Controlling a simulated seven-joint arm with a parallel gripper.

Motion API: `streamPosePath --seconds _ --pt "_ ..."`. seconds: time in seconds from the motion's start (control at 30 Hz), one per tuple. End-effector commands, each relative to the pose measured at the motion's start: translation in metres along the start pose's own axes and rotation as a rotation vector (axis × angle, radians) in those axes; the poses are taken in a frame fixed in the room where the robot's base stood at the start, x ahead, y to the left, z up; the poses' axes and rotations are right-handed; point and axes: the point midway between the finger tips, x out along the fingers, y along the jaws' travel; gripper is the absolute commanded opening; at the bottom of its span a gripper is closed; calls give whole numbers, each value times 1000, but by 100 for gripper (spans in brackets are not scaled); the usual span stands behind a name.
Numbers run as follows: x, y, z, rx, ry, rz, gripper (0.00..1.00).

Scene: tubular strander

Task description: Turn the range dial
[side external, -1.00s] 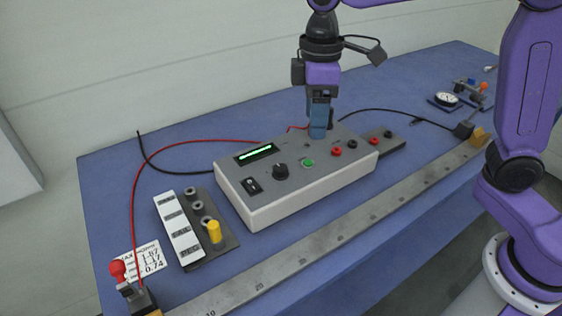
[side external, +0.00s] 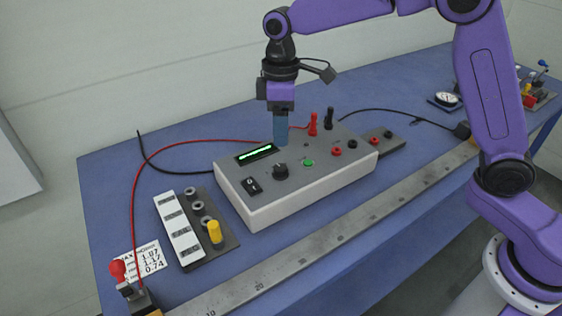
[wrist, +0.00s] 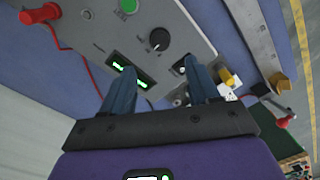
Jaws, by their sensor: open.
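The range dial (side external: 281,171) is a black round knob with a pale pointer mark on the top face of the grey meter box (side external: 345,176). It also shows in the wrist view (wrist: 159,39), ahead of and between the fingers. My gripper (side external: 281,143) hangs above the back edge of the box, behind the dial and near the green-lit display (side external: 256,152). In the wrist view its two blue fingers (wrist: 160,80) are apart with nothing between them. The dial is not touched.
Red (side external: 313,124) and black (side external: 329,118) plugs stand upright at the box's back right. A green button (side external: 308,163) sits right of the dial, a black rocker switch (side external: 252,185) to its left. A block with a yellow peg (side external: 214,232) lies left of the box. A steel ruler (side external: 350,231) runs along the front.

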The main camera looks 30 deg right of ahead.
Motion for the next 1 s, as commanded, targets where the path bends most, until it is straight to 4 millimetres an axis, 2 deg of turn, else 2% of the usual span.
streamPosePath --seconds 0.3,0.5,0.7,0.97,1.0 --pt "60 0 1 1 -4 -2 60" --pt "88 0 0 1 -2 -1 60" --pt "100 0 0 1 0 0 60" --pt "101 0 0 1 1 0 60" --pt "101 0 0 1 1 0 57"
